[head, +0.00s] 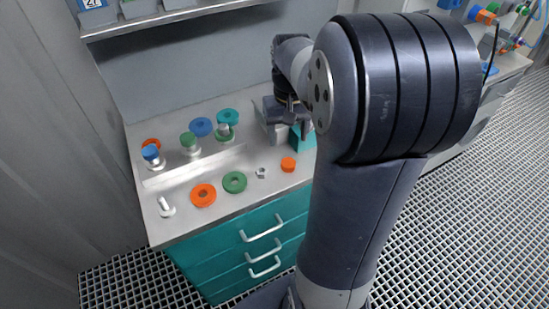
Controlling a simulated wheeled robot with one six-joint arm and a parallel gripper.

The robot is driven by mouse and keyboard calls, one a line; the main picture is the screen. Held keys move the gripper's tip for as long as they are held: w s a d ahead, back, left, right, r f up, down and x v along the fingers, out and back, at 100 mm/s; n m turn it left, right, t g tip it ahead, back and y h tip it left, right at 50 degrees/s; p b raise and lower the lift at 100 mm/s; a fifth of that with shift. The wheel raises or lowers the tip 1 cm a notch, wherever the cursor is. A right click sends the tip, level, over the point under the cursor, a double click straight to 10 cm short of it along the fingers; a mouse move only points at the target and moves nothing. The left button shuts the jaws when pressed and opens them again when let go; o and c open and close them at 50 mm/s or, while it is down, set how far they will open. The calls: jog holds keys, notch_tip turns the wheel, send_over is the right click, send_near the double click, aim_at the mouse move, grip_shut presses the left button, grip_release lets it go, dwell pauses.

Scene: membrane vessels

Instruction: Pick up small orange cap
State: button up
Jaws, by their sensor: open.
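The small orange cap (288,163) sits upright on the steel worktop near its front edge, right of a small metal nut. My gripper (304,127) is beyond the cap, above the back right part of the worktop, partly hidden by my arm. It is open and apart from the cap. I see nothing held in it, though its fingers are small and dark here.
A larger orange ring (203,195) and a green ring (235,182) lie left of the cap, with the nut (261,172) between. Capped vessels and a blue ring (201,127) stand behind. A teal block (303,139) is near my gripper. A shelf (180,16) overhangs the back.

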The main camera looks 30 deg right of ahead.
aim_at(289, 162)
jog(key=f, duration=0.9)
jog(key=shift+d+f, duration=0.25)
jog(key=shift+f, duration=0.05)
jog(key=c, duration=1)
